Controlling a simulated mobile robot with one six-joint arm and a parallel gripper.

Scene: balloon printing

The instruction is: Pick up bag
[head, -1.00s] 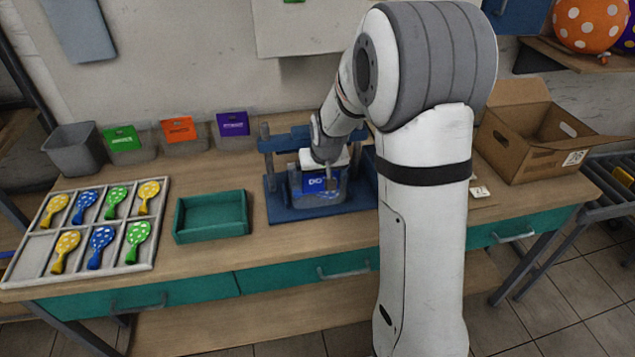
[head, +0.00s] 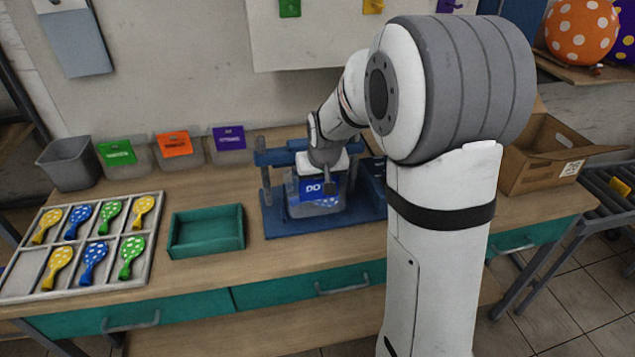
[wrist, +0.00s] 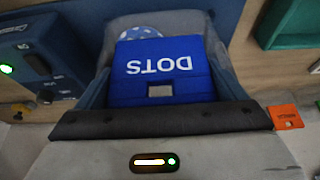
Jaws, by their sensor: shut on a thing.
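The bag (head: 300,207) is clear, with a blue header card (head: 312,188) and blue dotted contents. It is at the blue press on the table. My gripper (head: 331,186) is shut on the bag at its card, and my wrist hides part of it. In the wrist view the blue card (wrist: 185,67) reads DOTS upside down, with a white-spotted blue balloon (wrist: 147,33) just beyond it. I cannot tell whether the bag still touches the press.
The blue press (head: 275,222) surrounds the bag, with posts and a crossbar close by. A teal tray (head: 205,247) and a balloon rack (head: 150,232) lie left. Bins with green, orange and purple cards stand behind. A cardboard box (head: 530,172) is at right.

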